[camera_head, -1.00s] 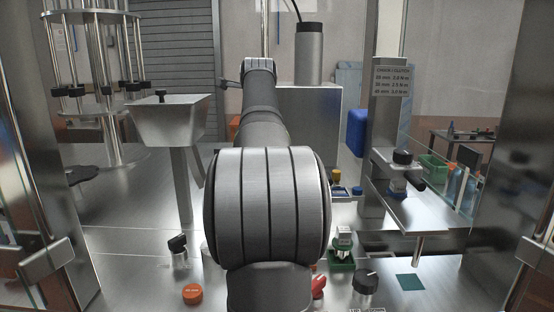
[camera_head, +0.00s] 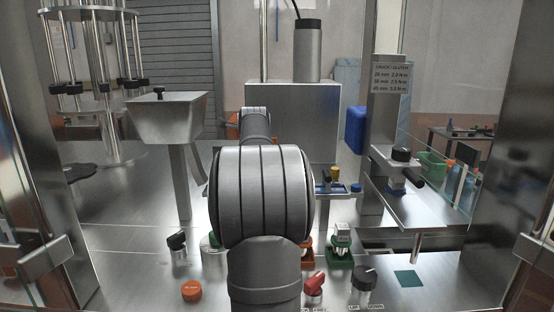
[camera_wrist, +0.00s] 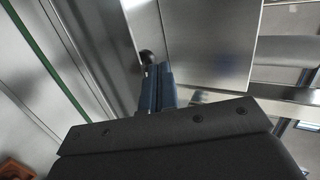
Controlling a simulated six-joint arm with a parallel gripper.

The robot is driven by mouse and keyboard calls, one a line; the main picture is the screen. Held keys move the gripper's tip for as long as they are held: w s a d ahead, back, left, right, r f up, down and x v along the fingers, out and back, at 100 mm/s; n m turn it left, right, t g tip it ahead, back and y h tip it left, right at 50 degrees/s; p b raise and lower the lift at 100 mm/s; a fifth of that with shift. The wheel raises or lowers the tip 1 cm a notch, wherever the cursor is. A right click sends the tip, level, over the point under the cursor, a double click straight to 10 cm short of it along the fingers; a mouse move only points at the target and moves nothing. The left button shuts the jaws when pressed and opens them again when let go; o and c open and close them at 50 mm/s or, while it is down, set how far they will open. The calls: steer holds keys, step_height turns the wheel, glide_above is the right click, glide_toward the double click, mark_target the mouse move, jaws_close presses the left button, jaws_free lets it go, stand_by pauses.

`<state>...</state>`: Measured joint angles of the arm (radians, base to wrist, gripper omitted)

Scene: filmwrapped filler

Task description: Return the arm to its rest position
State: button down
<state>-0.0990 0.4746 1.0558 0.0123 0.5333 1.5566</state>
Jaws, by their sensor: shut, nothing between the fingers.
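My gripper (camera_wrist: 157,86) shows in the wrist view, its narrow blue-grey fingers together and nothing visible between them. The fingers stand beyond the dark wrist housing, over steel surfaces. In the head view my arm fills the middle of the picture, and its large ribbed joint hides the gripper. No held object shows in either view.
A steel hopper (camera_head: 167,118) stands left of my arm, and a steel cabinet (camera_head: 310,120) behind it. A post with a sign (camera_head: 389,78) and a side shelf (camera_head: 425,204) are at right. Orange cap (camera_head: 192,291), red knob (camera_head: 315,281) and black knob (camera_head: 366,275) line the front.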

steer(key=s+d+r, duration=0.1)
steer(key=s+r, duration=0.4)
steer(key=r, duration=0.8)
steer(key=w+a+f, duration=0.1)
steer(key=w+f, duration=0.4)
steer(key=f, duration=0.8)
steer(key=s+f, duration=0.1)
steer(key=s, duration=1.3)
steer(key=shift+d+f, duration=0.2)
steer(key=shift+d, duration=0.15)
steer(key=shift+w+f, duration=0.1)
